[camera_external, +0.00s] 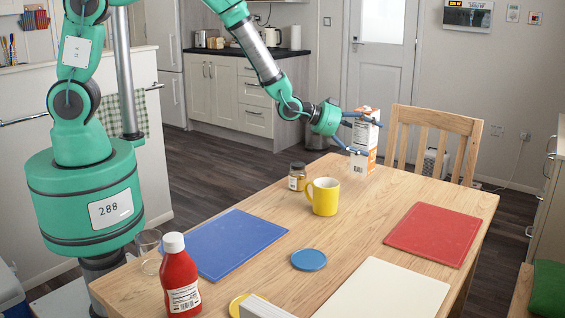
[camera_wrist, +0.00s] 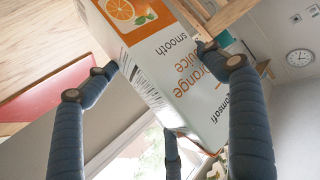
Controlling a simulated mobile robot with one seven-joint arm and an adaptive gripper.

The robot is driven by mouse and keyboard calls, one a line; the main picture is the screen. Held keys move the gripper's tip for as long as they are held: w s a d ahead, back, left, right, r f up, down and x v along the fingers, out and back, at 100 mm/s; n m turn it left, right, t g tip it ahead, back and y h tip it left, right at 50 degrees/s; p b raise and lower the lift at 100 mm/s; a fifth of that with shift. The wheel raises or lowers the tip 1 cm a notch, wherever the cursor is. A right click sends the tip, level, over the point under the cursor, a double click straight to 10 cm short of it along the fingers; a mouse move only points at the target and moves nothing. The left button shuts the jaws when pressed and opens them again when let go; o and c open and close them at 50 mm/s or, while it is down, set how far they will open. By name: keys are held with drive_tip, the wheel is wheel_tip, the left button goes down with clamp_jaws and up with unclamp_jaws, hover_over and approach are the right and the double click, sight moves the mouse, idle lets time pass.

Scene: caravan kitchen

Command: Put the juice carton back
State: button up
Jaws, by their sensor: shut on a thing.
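The juice carton (camera_external: 365,146) is white and orange and stands roughly upright at the far end of the wooden table (camera_external: 340,228). I cannot tell whether its base touches the table. In the wrist view the carton (camera_wrist: 165,65) fills the middle, with "orange juice smooth" and an orange picture on its face. My gripper (camera_external: 355,134) reaches the carton from the left and is shut on it. In the wrist view the blue-grey fingers of my gripper (camera_wrist: 168,75) lie on either side of the carton, with a third finger below.
A yellow mug (camera_external: 323,198) and a small jar (camera_external: 297,177) stand left of the carton. Blue (camera_external: 225,243), red (camera_external: 434,233) and cream (camera_external: 385,290) mats, a blue disc (camera_external: 309,259), a ketchup bottle (camera_external: 180,278) and a glass (camera_external: 149,251) are nearer. A chair (camera_external: 433,129) stands behind.

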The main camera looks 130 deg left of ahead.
sight(358, 144)
drive_tip(key=shift+f, duration=0.25)
drive_tip(key=shift+f+b, duration=0.45)
drive_tip(key=shift+f, duration=1.6)
drive_tip(key=o, duration=1.4)
drive_tip(key=shift+r, duration=0.2)
drive_tip(key=p+v, duration=0.2)
drive_tip(key=v, duration=1)
drive_tip(key=shift+f, duration=0.1)
